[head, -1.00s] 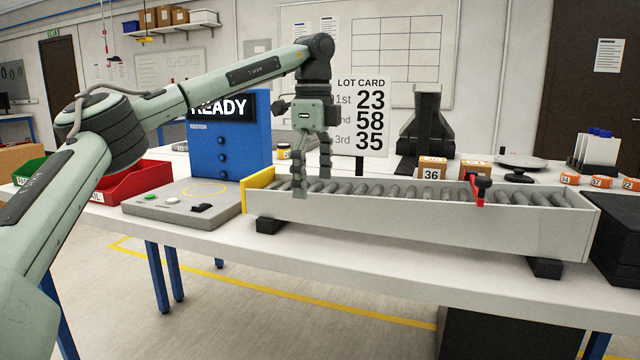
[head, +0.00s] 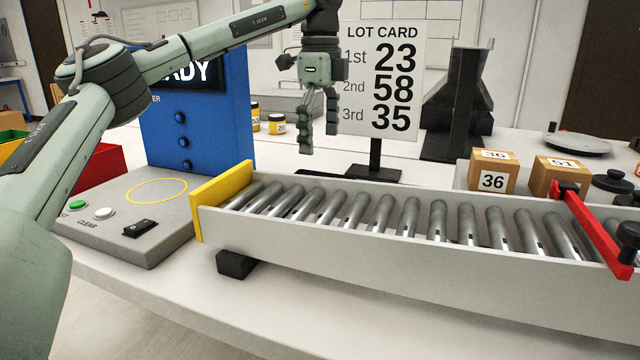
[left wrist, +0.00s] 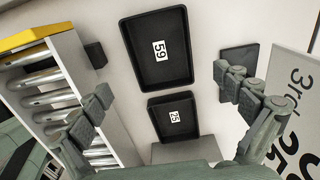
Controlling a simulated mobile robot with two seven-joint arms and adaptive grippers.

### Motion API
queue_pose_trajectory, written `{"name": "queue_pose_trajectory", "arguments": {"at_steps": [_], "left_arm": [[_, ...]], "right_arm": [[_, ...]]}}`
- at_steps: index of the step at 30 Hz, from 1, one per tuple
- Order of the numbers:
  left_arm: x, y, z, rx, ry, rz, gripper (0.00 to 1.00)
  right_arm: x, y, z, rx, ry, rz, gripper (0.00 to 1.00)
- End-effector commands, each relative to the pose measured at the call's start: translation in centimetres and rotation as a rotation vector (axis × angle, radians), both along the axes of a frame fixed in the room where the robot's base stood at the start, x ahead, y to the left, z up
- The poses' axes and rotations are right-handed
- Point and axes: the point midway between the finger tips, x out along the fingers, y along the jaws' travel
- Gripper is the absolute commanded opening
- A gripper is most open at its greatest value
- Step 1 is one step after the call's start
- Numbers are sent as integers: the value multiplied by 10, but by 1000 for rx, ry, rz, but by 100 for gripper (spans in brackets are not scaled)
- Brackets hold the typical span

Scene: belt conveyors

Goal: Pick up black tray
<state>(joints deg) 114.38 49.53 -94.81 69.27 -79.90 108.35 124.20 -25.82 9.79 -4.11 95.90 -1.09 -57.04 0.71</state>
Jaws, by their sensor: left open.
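Two black trays lie on the white surface below my left gripper in the left wrist view. The larger-looking black tray (left wrist: 185,73) has a white label that looks like 59. I cannot make out either tray in the head view. My left gripper (head: 319,128) points down, empty, above and behind the left end of the roller conveyor (head: 400,245). Its fingers stand wide apart to either side of the trays in the left wrist view (left wrist: 163,95). My right gripper is not seen.
The lot card (head: 381,80) stands close right of the gripper. A blue panel (head: 197,125) and grey button box (head: 140,215) stand left of the conveyor. Numbered boxes (head: 492,173) and a red bar (head: 596,232) are at the right. A black stand (head: 455,110) rises behind.

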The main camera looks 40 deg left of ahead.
Motion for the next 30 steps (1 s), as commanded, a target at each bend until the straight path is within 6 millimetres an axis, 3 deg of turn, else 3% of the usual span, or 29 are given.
{"name": "queue_pose_trajectory", "arguments": {"at_steps": [10, 19, 28, 30], "left_arm": [[0, 1, -29, 0, 3, 1, 100], [2, 5, -70, 1, 3, 1, 100], [2, 5, -76, 0, 1, 1, 100], [2, 5, -76, 0, 1, 1, 93]], "right_arm": [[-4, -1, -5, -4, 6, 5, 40], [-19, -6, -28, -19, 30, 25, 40], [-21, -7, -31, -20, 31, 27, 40], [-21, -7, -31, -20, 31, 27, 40]]}}
